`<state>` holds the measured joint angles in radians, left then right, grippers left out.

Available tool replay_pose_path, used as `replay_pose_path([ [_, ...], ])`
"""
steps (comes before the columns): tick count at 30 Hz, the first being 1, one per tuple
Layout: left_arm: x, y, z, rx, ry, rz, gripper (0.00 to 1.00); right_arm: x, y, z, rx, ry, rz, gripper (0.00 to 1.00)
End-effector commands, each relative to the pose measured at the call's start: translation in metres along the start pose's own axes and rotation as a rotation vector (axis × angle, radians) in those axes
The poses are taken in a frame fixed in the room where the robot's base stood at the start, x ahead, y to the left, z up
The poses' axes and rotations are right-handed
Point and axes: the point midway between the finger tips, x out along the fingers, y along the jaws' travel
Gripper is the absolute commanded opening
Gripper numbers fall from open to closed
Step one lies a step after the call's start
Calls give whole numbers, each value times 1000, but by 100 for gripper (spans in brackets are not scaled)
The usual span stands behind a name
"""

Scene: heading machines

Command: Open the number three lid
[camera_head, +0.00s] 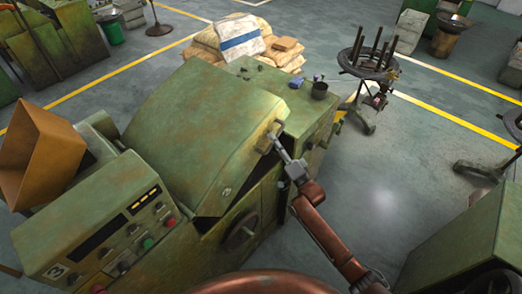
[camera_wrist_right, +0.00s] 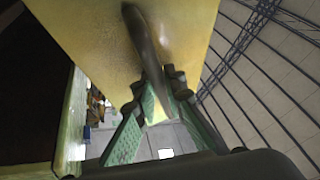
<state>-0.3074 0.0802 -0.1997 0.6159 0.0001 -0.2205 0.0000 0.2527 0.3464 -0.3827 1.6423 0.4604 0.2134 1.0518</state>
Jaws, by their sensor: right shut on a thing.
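The green lid (camera_head: 205,118) of the machine is a large sloped cover. A dark gap under its right edge shows it is partly raised. Its handle (camera_head: 275,130) sits at the right edge. My right gripper (camera_head: 280,148) is shut on the handle, its arm reaching in from the lower right. In the right wrist view the handle (camera_wrist_right: 142,35) is a dark bar running down between my right gripper's fingers (camera_wrist_right: 163,88), against the yellowish lid surface (camera_wrist_right: 85,30). My left gripper is not in view.
A control panel (camera_head: 110,232) with buttons is at the machine's lower left, below an orange-brown hopper (camera_head: 40,150). Sacks (camera_head: 235,42) and a round stand (camera_head: 368,62) are behind.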

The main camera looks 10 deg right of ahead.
Motion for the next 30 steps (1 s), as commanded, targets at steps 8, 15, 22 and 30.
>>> replay_pose_path([
  [8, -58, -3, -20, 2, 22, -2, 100, 26, -112, -20, -237, -38, -100, 0],
  [15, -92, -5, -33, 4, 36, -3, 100, 38, -183, -9, -402, -74, -167, 0],
  [22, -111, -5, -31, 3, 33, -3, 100, 42, -226, 4, -508, -97, -210, 0],
  [30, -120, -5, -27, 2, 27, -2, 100, 42, -245, 14, -562, -109, -230, 0],
])
